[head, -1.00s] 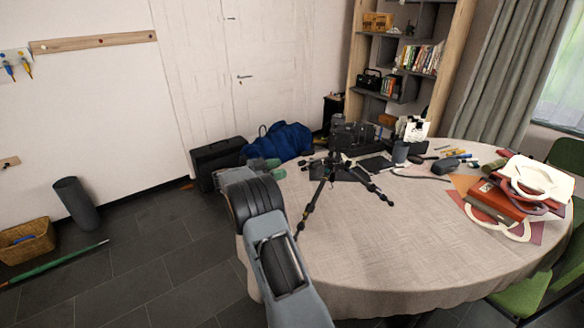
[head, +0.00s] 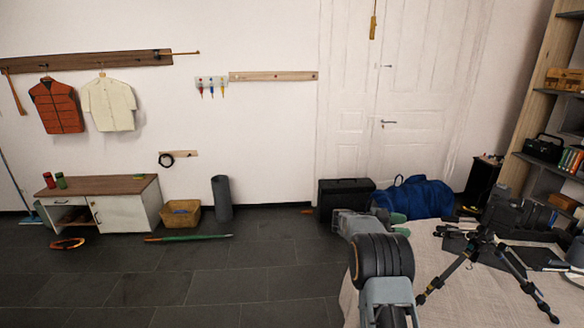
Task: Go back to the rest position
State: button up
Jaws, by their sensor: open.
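My arm reaches in from the bottom right of the head view. Its end, my gripper (head: 395,223), shows small beyond the dark wrist joint, with two greenish fingertips apart and nothing seen between them. It is over or near the far left edge of the cloth-covered table (head: 455,290); its height above the cloth is hard to tell. A black tripod (head: 487,240) stands on the table to the right of my gripper, apart from it.
A black case (head: 342,193) and a blue bag (head: 420,196) are behind the table by the door (head: 420,100). The floor in front is clear.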

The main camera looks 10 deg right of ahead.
jog(key=w+a+f+n+t+y, duration=0.2)
jog(key=w+f+n+t+y, duration=0.1)
jog(key=w+n+t, duration=0.3)
jog(key=w+a+f+n+t+y, duration=0.25)
jog(key=w+t, duration=0.35)
jog(key=t, duration=0.3)
jog(key=s+a+r+n+y+p, duration=0.1)
jog(key=s+a+n+y, duration=0.1)
jog(key=a+n+y, duration=0.4)
jog(key=s+a+n+y+p, duration=0.1)
jog(key=s+a+n+y, duration=0.2)
jog(key=a, duration=0.5)
jog(key=s+a+r+n+g+y+p, duration=0.15)
jog(key=s+a, duration=0.25)
jog(key=s, duration=0.5)
jog(key=s+a+r+n+g+y, duration=0.1)
jog(key=s+a+n+g+y, duration=0.15)
jog(key=s+a, duration=0.4)
jog(key=s+r+n, duration=0.1)
jog(key=s+r, duration=0.1)
jog(key=s, duration=0.3)
jog(key=s+d+r+g+h+p, duration=0.1)
jog(key=s+r, duration=0.2)
jog(key=s, duration=0.3)
jog(key=s+r+n+p, duration=0.1)
jog(key=s+r, duration=0.1)
jog(key=s, duration=0.4)
jog(key=shift+s+d+r+n+g, duration=0.15)
jog(key=shift+s+r+n+g, duration=0.1)
jog(key=shift+n+g, duration=0.15)
